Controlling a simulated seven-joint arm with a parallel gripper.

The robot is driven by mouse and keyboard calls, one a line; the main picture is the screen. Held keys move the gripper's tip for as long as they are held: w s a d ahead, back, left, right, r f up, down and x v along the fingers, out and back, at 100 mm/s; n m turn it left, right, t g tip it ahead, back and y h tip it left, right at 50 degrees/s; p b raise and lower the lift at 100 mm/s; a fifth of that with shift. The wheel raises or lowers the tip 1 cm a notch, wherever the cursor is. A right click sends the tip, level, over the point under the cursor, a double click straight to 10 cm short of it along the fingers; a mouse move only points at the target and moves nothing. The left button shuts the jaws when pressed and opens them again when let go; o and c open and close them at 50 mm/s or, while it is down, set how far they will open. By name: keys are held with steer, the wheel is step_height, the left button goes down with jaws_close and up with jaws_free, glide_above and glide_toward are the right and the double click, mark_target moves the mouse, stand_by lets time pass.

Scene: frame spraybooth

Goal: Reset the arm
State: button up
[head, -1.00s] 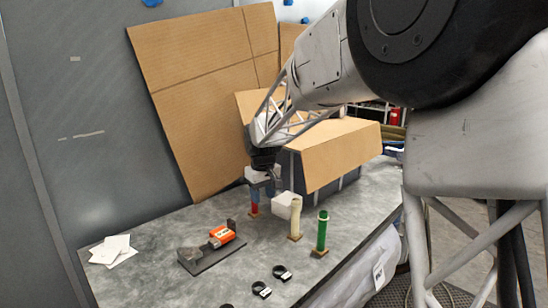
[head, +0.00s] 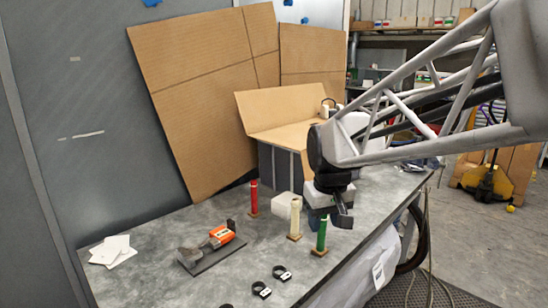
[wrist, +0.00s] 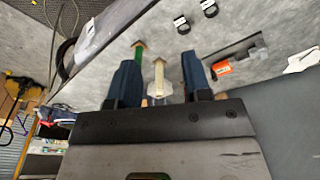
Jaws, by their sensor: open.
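My gripper (head: 336,205) hangs above the right part of the grey table, behind and close to the green tube in the head view. Its blue fingers are apart and nothing is held between them in the wrist view (wrist: 159,58). A red tube (head: 253,198), a cream tube (head: 294,218) and a green tube (head: 321,232) stand upright on small bases. A white block (head: 283,206) shows beside the cream tube. In the wrist view the green tube (wrist: 138,66) and the cream tube (wrist: 160,72) appear between the fingers, beyond them.
An orange-handled tool (head: 221,236) lies on a dark plate at the table's left. Black rings (head: 281,272) lie at the front edge, white cards (head: 112,251) at far left. A cardboard-topped box (head: 290,140) and tall cardboard sheets (head: 200,90) stand behind.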

steer(key=s+d+f+m, duration=0.1)
steer(key=s+d+f, duration=0.1)
steer(key=s, duration=0.9)
steer(key=s+d+f+m, duration=0.2)
steer(key=s+d, duration=0.3)
steer(key=s, duration=0.6)
steer(key=shift+s+f+m+t, duration=0.2)
steer(key=shift+f+m+t, duration=0.15)
steer(key=shift+f, duration=0.25)
